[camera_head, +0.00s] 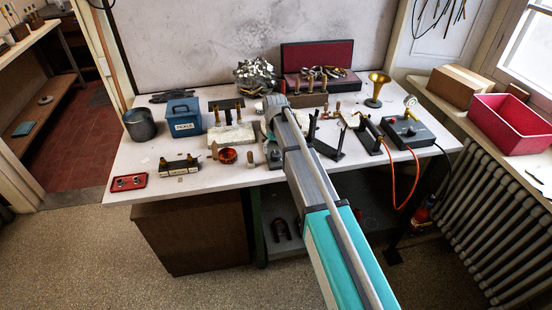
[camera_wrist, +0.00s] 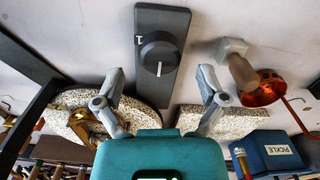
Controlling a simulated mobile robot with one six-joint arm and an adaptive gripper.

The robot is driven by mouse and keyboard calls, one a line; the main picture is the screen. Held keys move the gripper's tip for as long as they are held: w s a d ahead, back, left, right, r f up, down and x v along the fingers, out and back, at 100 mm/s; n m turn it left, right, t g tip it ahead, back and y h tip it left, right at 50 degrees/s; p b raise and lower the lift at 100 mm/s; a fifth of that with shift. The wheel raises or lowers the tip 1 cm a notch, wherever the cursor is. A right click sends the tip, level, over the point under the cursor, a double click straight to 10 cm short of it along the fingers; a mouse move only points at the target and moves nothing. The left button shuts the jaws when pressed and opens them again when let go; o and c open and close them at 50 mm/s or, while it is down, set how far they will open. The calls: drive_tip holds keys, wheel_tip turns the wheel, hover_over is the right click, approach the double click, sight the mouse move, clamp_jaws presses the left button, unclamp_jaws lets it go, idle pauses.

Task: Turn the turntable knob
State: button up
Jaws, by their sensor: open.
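The turntable knob (camera_wrist: 160,54) is a round dark dial with a white pointer line, mounted on a dark grey panel (camera_wrist: 165,20) with a small white mark. My gripper (camera_wrist: 162,75) is open in the wrist view, one finger on each side of the panel, with the knob between and slightly beyond the fingertips. The fingers do not appear to touch the knob. A speckled round turntable slab (camera_wrist: 150,114), partly hidden by my gripper, lies behind the panel with a brass part (camera_wrist: 95,122) by the left finger.
A copper bowl (camera_wrist: 264,88) and a wooden-handled tool (camera_wrist: 240,70) lie right of the fingers. The blue pickle box (camera_head: 184,117), a speckled block (camera_head: 232,137) and a black stand (camera_head: 328,147) crowd the white bench (camera_head: 110,180).

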drive_tip(key=shift+f+b, duration=1.15)
drive_tip(key=shift+f, duration=0.3)
